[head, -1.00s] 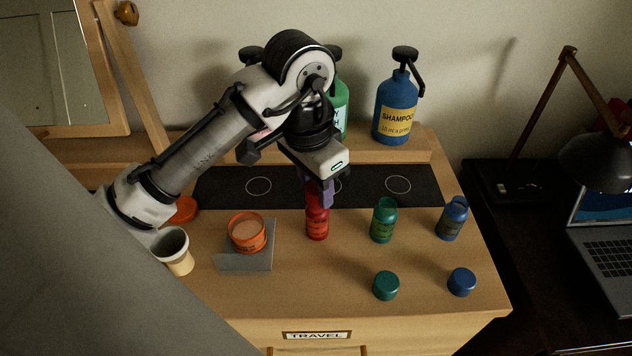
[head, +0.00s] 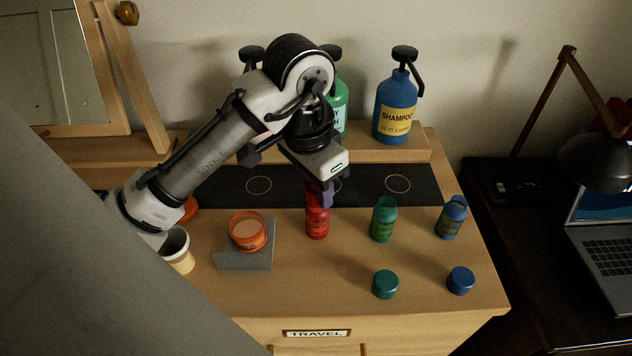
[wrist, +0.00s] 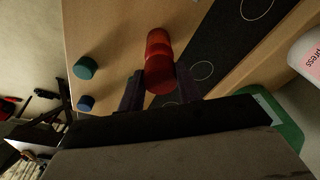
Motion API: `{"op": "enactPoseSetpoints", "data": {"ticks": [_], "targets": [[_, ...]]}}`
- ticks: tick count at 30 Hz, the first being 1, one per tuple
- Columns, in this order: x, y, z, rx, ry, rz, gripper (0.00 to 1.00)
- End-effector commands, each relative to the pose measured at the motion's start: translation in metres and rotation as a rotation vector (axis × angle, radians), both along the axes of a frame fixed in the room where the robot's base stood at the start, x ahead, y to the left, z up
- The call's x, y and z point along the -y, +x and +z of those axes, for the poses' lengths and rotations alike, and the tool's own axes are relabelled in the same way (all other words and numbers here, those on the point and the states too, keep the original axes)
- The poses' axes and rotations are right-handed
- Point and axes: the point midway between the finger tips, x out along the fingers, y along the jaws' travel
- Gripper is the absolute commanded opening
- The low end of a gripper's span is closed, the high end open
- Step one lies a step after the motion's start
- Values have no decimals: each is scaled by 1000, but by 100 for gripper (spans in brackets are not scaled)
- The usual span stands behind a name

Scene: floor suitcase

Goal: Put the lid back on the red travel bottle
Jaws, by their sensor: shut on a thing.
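The red travel bottle (head: 317,226) stands upright on the wooden top, left of the green bottle. My gripper (head: 321,192) is directly above it, fingers pointing down. It is shut on the red lid, which shows between the fingers (wrist: 160,84) in the wrist view as a red round piece (wrist: 159,76) lined up with the red bottle (wrist: 157,44). The fingers partly hide the lid and bottle top in the head view. I cannot tell whether the lid is seated or just above the neck.
Open green (head: 383,222) and blue (head: 451,219) bottles stand to the right, with green (head: 386,284) and blue (head: 461,281) lids in front. An orange tin (head: 247,233) and a cup (head: 178,252) are left. A blue shampoo pump bottle (head: 396,108) stands behind.

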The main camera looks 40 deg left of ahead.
Motion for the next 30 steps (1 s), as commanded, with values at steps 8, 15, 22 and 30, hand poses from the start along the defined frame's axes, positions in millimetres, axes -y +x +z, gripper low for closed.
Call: {"op": "enactPoseSetpoints", "data": {"ticks": [8,15,22,30], "targets": [[0,0,0,-1,0,0,14],[0,0,0,-1,0,0,52],[0,0,0,-1,0,0,60],[0,0,0,-1,0,0,81]]}}
